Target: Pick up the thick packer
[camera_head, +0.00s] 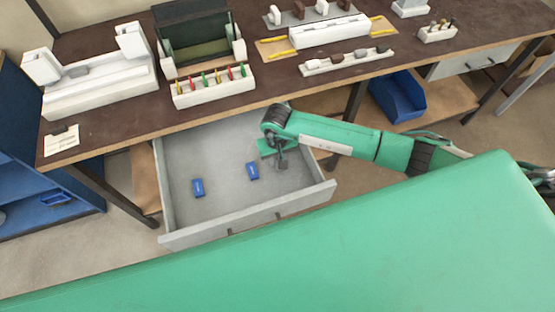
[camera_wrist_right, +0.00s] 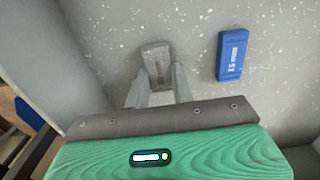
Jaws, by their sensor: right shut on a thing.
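My right gripper (camera_head: 281,162) reaches down into the open drawer under the bench. In the right wrist view its two fingers (camera_wrist_right: 160,88) are shut on a grey block (camera_wrist_right: 155,57), which sits between the fingertips over the drawer floor. Whether the block touches the floor I cannot tell. A blue block (camera_head: 252,171) with white lettering lies flat on the drawer floor just left of the gripper; it also shows in the right wrist view (camera_wrist_right: 232,55). A second blue block (camera_head: 198,187) lies further left. No readable label marks the grey block as the thick packer. My left gripper is not in view.
The grey drawer (camera_head: 250,219) has low walls around the gripper, and the bench top (camera_head: 115,133) overhangs its back. White fixtures (camera_head: 100,90) and a rack of coloured pegs (camera_head: 212,92) stand on the bench. A blue bin (camera_head: 398,97) sits on the lower shelf.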

